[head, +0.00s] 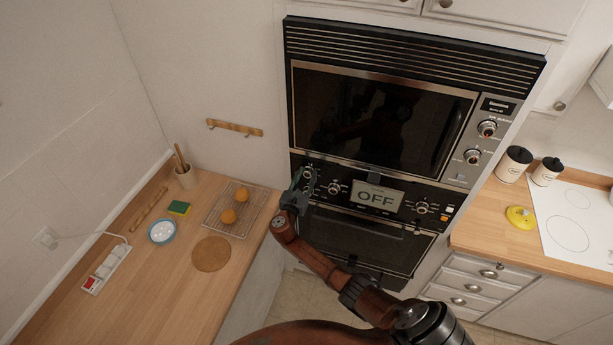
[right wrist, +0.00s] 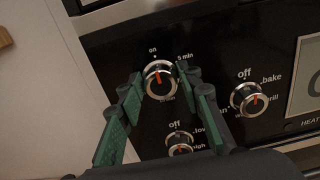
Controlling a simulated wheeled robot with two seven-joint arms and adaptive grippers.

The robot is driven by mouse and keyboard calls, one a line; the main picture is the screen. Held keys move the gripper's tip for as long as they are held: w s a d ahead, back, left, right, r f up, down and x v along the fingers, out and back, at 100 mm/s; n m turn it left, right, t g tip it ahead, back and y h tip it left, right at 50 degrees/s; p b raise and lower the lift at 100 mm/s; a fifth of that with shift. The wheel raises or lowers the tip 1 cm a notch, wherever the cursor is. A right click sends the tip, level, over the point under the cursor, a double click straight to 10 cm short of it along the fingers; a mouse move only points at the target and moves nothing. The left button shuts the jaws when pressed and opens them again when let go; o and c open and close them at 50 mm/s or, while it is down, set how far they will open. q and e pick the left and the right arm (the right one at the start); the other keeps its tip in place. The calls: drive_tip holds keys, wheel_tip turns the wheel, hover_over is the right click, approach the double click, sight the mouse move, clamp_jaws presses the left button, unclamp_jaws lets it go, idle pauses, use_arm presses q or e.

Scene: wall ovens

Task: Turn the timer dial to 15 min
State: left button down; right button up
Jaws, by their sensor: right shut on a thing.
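The timer dial (right wrist: 160,80) is a round knob with a silver rim and a red pointer on the black oven panel. In the right wrist view its pointer is near upright, towards the "on" mark above it. A label ending in "5 min" is at its upper right, and another at its lower right is partly hidden. My right gripper (head: 296,190) is at the left end of the oven panel. In the right wrist view its green-padded fingers (right wrist: 159,82) are on either side of the dial, shut on it. My left gripper is not in view.
Two more knobs, one (right wrist: 249,98) to the right and one (right wrist: 180,143) below, sit close to the dial. The wooden counter (head: 170,275) at left holds a rack (head: 214,216) with orange fruit. White wall borders the panel's left.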

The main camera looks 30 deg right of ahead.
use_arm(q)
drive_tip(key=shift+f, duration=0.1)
use_arm(e)
drive_tip(key=shift+c, duration=0.6)
drive_tip(key=shift+f+m+b, duration=0.15)
drive_tip(key=shift+m+b, duration=0.75)
drive_tip(key=shift+b, duration=0.3)
drive_tip(key=m+b, duration=0.4)
drive_tip(key=b, duration=0.1)
drive_tip(key=m+b, duration=0.5)
drive_tip(key=b, duration=0.1)
drive_tip(key=m+b, duration=0.5)
drive_tip(key=shift+s+d+f, duration=0.15)
drive_tip(key=shift+f, duration=0.15)
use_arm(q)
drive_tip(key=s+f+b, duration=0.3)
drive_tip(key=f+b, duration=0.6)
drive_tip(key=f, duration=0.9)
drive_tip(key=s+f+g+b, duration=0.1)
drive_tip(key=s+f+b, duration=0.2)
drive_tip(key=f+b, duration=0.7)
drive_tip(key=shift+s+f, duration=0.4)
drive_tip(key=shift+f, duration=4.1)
use_arm(e)
drive_tip(key=shift+f+m, duration=0.1)
drive_tip(key=shift+m, duration=9.9)
drive_tip(key=o, duration=1.2)
drive_tip(key=shift+c, duration=0.2)
